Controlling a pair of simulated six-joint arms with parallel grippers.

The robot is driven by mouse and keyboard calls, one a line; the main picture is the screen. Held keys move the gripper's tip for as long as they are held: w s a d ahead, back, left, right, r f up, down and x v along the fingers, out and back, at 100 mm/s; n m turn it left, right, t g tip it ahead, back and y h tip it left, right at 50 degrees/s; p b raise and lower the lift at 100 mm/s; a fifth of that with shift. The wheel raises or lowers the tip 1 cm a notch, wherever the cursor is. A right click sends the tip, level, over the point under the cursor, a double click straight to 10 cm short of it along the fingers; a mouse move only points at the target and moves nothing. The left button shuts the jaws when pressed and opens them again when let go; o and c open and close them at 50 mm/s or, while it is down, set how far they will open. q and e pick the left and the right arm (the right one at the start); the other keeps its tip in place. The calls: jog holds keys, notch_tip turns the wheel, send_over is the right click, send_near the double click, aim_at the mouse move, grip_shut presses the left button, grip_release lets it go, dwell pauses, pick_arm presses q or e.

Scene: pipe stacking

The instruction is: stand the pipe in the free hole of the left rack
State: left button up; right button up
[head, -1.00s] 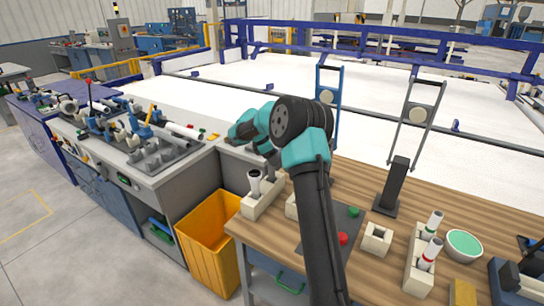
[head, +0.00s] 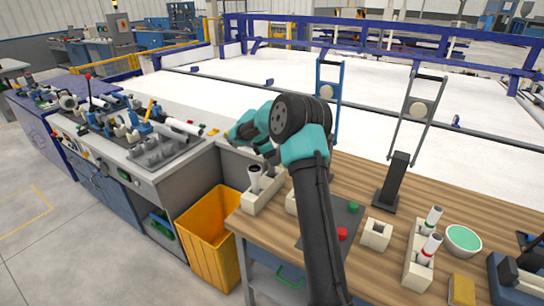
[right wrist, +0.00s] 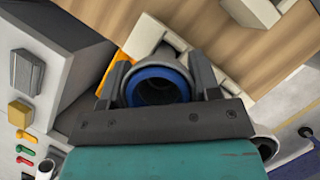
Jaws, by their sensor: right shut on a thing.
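In the right wrist view my right gripper (right wrist: 160,85) is shut on a pipe with a blue rim (right wrist: 157,73), seen end-on with its dark mouth toward the camera. Part of a cream rack (right wrist: 151,33) shows just behind it. In the head view the left rack (head: 262,201) stands at the table's left corner with a white, dark-mouthed pipe (head: 254,178) upright in it. My right gripper (head: 271,158) is low over this rack's far end, and my arm partly hides it. I cannot tell how deep the held pipe sits. My left gripper is not in view.
A second rack (head: 414,274) at the right holds two upright pipes with green and red bands. A small cream block (head: 376,235), a green-filled bowl (head: 463,241) and a dark stand (head: 392,185) are nearby. An orange bin (head: 207,230) stands left of the table.

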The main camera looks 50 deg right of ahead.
jog(key=shift+f, duration=0.35)
jog(key=o, duration=1.3)
jog(key=shift+r, duration=0.1)
jog(key=v, duration=1.7)
jog(key=shift+a+r, duration=0.1)
